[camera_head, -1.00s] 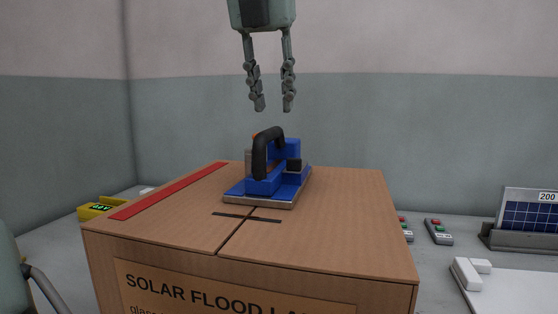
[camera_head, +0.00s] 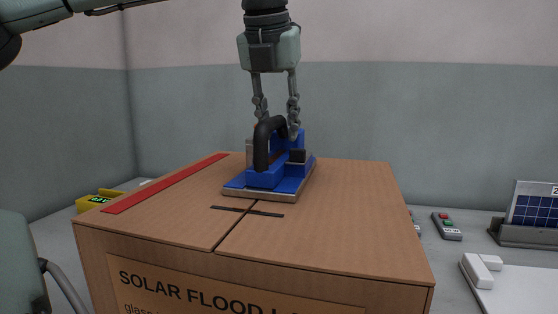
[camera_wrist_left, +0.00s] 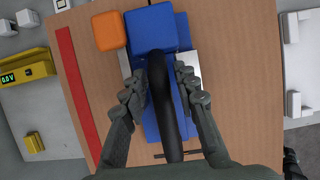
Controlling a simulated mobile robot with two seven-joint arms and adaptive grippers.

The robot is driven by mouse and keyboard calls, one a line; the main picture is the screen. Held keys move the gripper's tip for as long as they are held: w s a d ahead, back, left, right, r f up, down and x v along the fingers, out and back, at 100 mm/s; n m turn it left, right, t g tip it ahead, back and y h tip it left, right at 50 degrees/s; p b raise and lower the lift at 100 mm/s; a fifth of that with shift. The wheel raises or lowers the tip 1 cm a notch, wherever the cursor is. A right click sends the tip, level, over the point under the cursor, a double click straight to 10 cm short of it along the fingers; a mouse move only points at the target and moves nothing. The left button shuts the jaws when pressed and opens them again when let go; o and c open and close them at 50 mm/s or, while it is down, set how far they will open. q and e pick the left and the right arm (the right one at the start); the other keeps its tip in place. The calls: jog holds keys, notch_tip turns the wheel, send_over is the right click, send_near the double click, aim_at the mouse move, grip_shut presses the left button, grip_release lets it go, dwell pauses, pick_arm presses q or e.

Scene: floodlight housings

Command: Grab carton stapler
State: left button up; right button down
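The carton stapler (camera_head: 262,180), blue with a black arched handle (camera_head: 262,148) and a grey base plate, stands on top of a large cardboard box. My left gripper (camera_head: 277,128) points down from above, with its fingers at the height of the handle. In the left wrist view the stapler's blue body (camera_wrist_left: 150,28) lies under the gripper (camera_wrist_left: 158,90). One finger is on each side of the black handle (camera_wrist_left: 162,95), with gaps visible, so the gripper is open. My right gripper is not clearly in view.
The cardboard box (camera_head: 330,215) has a red strip (camera_head: 165,183) on its left and black staples at the seam. A yellow meter (camera_head: 95,202) is at left. A remote-like device (camera_head: 447,226), a small solar panel (camera_head: 533,207) and white blocks (camera_head: 480,268) are at right.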

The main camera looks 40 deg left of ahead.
pick_arm(q)
jog(key=shift+c, duration=0.6)
grip_shut()
jog(key=shift+r, duration=0.15)
